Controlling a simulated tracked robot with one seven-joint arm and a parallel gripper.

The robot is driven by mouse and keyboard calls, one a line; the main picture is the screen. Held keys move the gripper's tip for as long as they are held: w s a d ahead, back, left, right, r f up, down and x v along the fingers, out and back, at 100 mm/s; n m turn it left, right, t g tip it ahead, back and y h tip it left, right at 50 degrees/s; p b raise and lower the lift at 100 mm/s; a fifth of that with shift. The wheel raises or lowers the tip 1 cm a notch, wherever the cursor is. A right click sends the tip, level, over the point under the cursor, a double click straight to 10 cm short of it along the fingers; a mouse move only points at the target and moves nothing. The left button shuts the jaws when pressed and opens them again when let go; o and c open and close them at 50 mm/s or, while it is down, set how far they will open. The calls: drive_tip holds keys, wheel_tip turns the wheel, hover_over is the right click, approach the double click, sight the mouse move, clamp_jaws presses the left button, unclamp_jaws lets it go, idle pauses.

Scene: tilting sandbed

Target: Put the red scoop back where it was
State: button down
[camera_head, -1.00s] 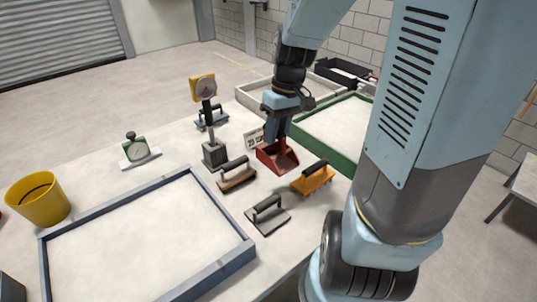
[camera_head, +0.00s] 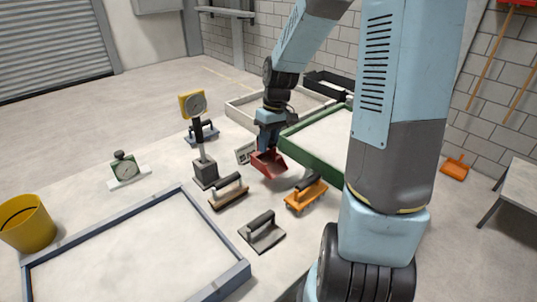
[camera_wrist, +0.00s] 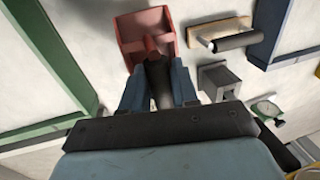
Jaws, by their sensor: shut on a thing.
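The red scoop (camera_head: 269,163) is at the middle of the table in the head view, between the green-framed tray and the trowels. My gripper (camera_head: 268,142) points down at it and is shut on its dark handle. In the wrist view the scoop (camera_wrist: 146,36) shows ahead of my gripper (camera_wrist: 158,92), its handle between the two blue fingers. I cannot tell whether the scoop touches the table.
The green-framed tray (camera_head: 313,157) is at right.

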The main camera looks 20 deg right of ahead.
sight(267, 160)
drive_tip(key=shift+w+d+f, duration=0.25)
drive_tip(key=shift+w+f, duration=0.55)
drive_tip(key=shift+f, duration=0.2)
drive_tip(key=shift+w+d+f, duration=0.25)
drive_tip(key=shift+w+f, duration=0.5)
drive_tip(key=shift+f, duration=1.7)
drive_tip(key=c, duration=0.8)
unclamp_jaws()
drive_tip(key=shift+c, duration=0.2)
